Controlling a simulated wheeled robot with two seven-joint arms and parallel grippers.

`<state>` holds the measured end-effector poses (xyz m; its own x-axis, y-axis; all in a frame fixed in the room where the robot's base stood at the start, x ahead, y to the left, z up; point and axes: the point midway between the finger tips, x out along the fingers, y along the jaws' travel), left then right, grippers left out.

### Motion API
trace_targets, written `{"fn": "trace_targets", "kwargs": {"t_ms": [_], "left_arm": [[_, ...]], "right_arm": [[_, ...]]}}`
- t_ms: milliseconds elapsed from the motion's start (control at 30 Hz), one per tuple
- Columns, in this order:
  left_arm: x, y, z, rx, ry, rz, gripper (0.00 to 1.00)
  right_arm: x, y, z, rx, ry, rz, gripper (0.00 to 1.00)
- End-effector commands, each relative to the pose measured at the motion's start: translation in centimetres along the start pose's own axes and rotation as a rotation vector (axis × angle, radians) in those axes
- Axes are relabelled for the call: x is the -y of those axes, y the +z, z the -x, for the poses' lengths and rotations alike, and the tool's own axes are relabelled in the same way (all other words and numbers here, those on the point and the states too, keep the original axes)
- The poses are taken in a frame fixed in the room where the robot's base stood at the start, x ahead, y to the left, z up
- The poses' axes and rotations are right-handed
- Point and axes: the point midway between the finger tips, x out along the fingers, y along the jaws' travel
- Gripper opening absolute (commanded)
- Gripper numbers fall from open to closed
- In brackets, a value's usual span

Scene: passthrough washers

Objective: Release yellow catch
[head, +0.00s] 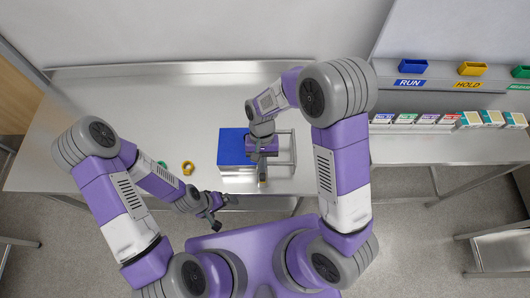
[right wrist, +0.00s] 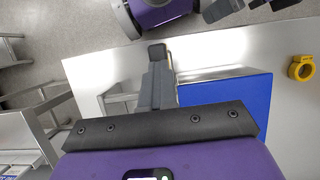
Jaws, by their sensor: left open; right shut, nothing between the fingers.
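A box with a blue top (head: 234,147) stands on the metal table; its blue top also shows in the right wrist view (right wrist: 235,92). My right gripper (head: 262,181) is shut and empty above the box's right side, beside a metal frame. In the right wrist view its closed fingers (right wrist: 157,58) point past the blue top's left edge. A tiny yellowish spot shows by the fingertips in the head view; I cannot tell whether it is the yellow catch, which is otherwise hidden. My left gripper (head: 223,212) is open and empty in front of the table's front edge, left of the box.
A yellow ring (head: 188,168) and a green ring (head: 161,164) lie on the table left of the box. A metal rail frame (head: 284,150) adjoins the box's right side. At right, a shelf holds blue (head: 413,66) and yellow (head: 472,69) bins above several small labelled boxes.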

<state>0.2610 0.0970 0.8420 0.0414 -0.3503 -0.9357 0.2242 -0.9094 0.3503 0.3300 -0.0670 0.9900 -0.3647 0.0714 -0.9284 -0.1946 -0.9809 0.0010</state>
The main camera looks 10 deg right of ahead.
Motion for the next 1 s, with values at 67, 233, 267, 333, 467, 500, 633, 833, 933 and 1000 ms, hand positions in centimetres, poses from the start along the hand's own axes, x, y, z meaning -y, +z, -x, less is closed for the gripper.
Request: {"fn": "trace_targets", "kwargs": {"t_ms": [67,233,267,333,467,500,633,833,933,1000], "left_arm": [[0.0,0.0,0.0,0.0,0.0,0.0,1.0],[0.0,0.0,0.1,0.0,0.0,0.001,1.0],[0.0,0.0,0.1,0.0,0.0,0.001,1.0],[-0.1,0.0,0.2,0.0,0.0,0.001,1.0],[-0.1,0.0,0.3,0.0,0.0,0.0,1.0],[-0.1,0.0,0.3,0.0,0.0,0.0,1.0],[-0.1,0.0,0.4,0.0,0.0,0.0,1.0],[-0.1,0.0,0.4,0.0,0.0,0.0,1.0],[-0.1,0.0,0.4,0.0,0.0,0.0,1.0],[-0.1,0.0,0.4,0.0,0.0,0.0,1.0]], "right_arm": [[0.0,0.0,0.0,0.0,-0.002,-0.001,0.0],[0.0,-0.1,1.2,-0.003,-0.004,-0.002,0.0],[0.0,-0.1,1.7,-0.004,-0.005,-0.002,0.0],[0.0,-0.1,3.0,-0.005,-0.004,-0.002,0.0],[0.0,0.0,5.2,-0.004,-0.003,-0.002,0.0],[0.0,-0.1,5.8,-0.004,-0.003,-0.002,0.0],[0.0,0.0,7.1,-0.002,-0.002,-0.001,0.0],[-0.1,0.0,7.6,0.001,0.0,-0.001,0.0],[-0.1,0.0,7.6,0.0,0.0,-0.001,0.0],[-0.1,0.0,7.6,0.0,0.0,-0.001,0.0]]}}
